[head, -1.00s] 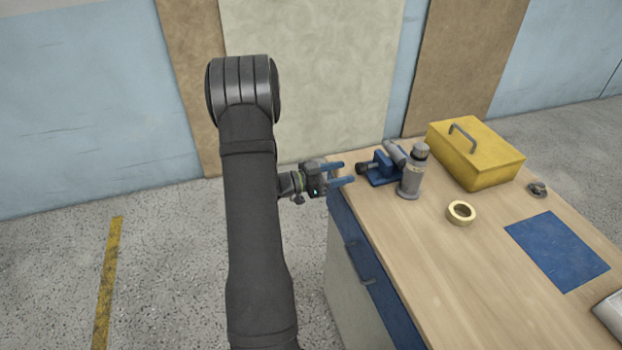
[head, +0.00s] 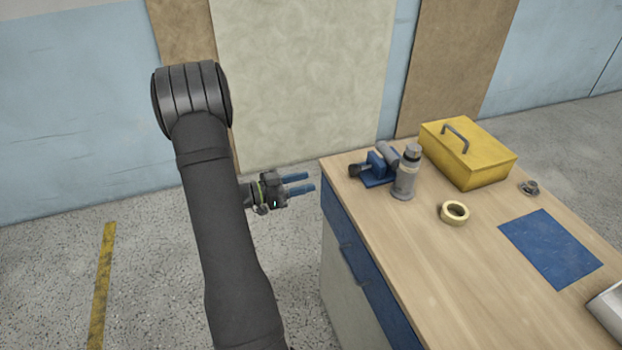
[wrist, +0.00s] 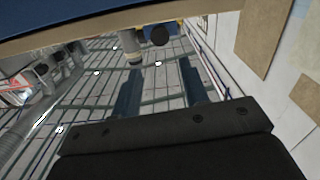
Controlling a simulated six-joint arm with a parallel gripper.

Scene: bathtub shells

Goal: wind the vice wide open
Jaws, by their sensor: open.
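The vice (head: 379,170) is small, with a blue body and a grey upper part. It sits at the bench's far left corner, and its dark handle end (head: 356,169) points left toward my gripper. A grey bottle-like thing partly hides it. My gripper (head: 312,182) is open and empty, its two blue fingers pointing right. It is off the bench's left edge, clearly apart from the vice. In the wrist view the open fingers (wrist: 158,75) show, with a dark round end (wrist: 160,35), seemingly the vice's handle, beyond them. The jaw gap of the vice cannot be made out.
The bench top (head: 400,235) also bears the grey bottle-like thing (head: 405,180), a yellow toolbox (head: 480,165), a tape roll (head: 443,217), a blue mat (head: 550,247) and a small grey part (head: 528,187). Open floor (head: 170,270) lies left of the bench.

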